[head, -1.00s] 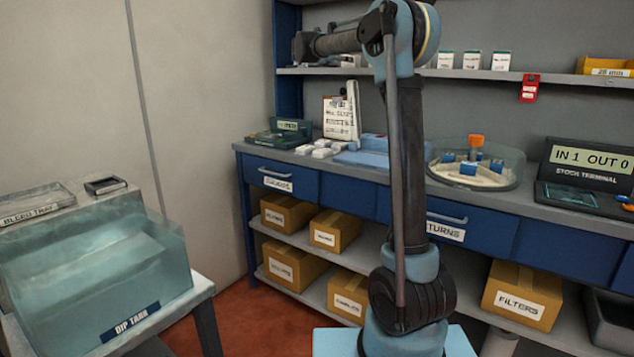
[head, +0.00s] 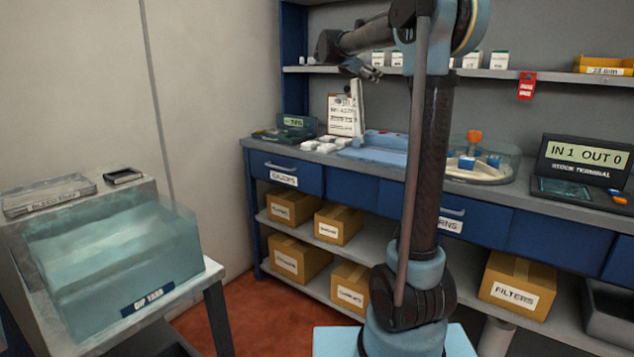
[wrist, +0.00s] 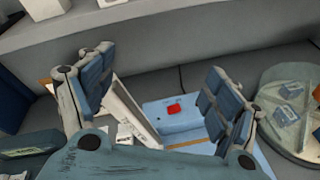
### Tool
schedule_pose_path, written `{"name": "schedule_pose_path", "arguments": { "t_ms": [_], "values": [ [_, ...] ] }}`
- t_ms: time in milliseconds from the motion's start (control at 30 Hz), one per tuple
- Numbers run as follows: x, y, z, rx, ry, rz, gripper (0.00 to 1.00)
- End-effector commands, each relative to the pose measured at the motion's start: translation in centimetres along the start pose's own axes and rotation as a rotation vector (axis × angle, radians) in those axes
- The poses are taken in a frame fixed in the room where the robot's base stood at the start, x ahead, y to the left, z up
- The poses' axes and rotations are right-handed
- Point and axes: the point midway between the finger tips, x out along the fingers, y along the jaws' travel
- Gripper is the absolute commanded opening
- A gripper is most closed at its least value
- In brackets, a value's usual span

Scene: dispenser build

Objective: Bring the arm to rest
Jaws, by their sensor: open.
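My gripper (head: 366,72) is small and partly hidden in the head view, in front of the upper shelf and above the bench. In the wrist view my gripper (wrist: 158,82) shows two blue-padded fingers spread wide with nothing held between them. Beyond them are the blue bench unit (wrist: 190,113) with a red part on it, and the white clipboard stand (wrist: 135,110). My arm rises upright in the head view and bends to the left at the top, its top cut off by the frame.
The blue bench (head: 490,205) carries a round clear-walled tray (head: 512,172) and a stock terminal (head: 585,165) reading IN 1 OUT 0. The shelf (head: 510,75) holds small boxes and a yellow bin (head: 603,66). The dip tank (head: 110,250) stands left, apart from my arm.

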Motion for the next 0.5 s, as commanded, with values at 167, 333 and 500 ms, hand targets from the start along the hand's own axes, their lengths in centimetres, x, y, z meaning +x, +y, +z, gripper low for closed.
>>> {"name": "schedule_pose_path", "arguments": {
  "t_ms": [167,333,500],
  "values": [
    [-1.4,-8.3,-1.9,0.23,0.094,-0.102,0.82],
    [-3.4,-15.9,-4.8,0.458,0.176,-0.214,0.82],
    [-5.8,-23.2,-8.2,0.682,0.245,-0.339,0.82]
  ]
}}
